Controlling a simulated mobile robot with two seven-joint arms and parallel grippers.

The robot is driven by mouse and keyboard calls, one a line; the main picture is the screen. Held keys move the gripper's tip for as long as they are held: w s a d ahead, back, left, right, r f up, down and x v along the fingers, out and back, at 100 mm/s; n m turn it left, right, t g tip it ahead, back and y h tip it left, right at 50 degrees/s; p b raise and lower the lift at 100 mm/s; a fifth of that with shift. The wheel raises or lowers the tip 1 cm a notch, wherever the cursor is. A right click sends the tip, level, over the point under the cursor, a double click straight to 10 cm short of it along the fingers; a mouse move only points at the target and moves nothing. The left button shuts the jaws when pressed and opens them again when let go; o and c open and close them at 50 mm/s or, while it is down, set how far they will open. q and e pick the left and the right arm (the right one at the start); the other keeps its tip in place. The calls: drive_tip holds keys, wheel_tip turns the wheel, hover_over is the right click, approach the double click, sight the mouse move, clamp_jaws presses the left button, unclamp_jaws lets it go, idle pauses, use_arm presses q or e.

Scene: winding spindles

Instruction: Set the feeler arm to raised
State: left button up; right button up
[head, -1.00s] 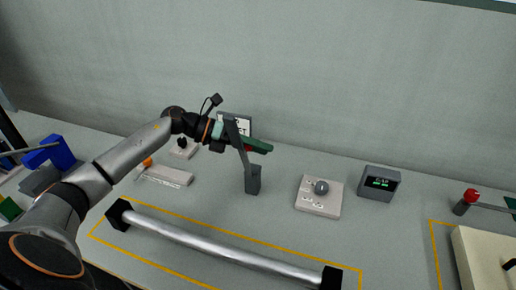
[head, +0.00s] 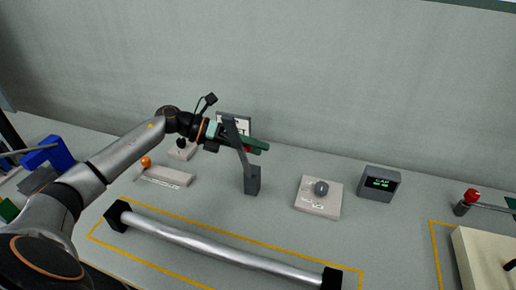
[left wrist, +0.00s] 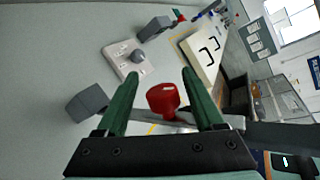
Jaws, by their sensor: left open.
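The feeler arm (head: 240,145) is a dark grey bar that rises from a grey block (head: 252,181) on the table and leans up to the left. In the left wrist view its block (left wrist: 88,103) is at left, and a red knob (left wrist: 163,98) on the bar shows between my fingers. My left gripper (head: 262,147) has green fingers and is open at the bar, beside its upper half. In the left wrist view the fingers (left wrist: 160,85) stand on either side of the red knob, with gaps visible. My right gripper is not in view.
A plate with a round knob (head: 320,188) and a small display box (head: 380,183) stand to the right. A silver roller (head: 220,248) lies in front inside yellow lines. A pale plate with an orange knob (head: 147,162) is at left. A wall closes the back.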

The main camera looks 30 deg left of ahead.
use_arm(q)
drive_tip(key=b+v, duration=0.2)
drive_tip(key=v, duration=0.9)
drive_tip(key=shift+s+b, duration=0.15)
drive_tip(key=shift+b, duration=0.15)
drive_tip(key=shift+a, duration=0.15)
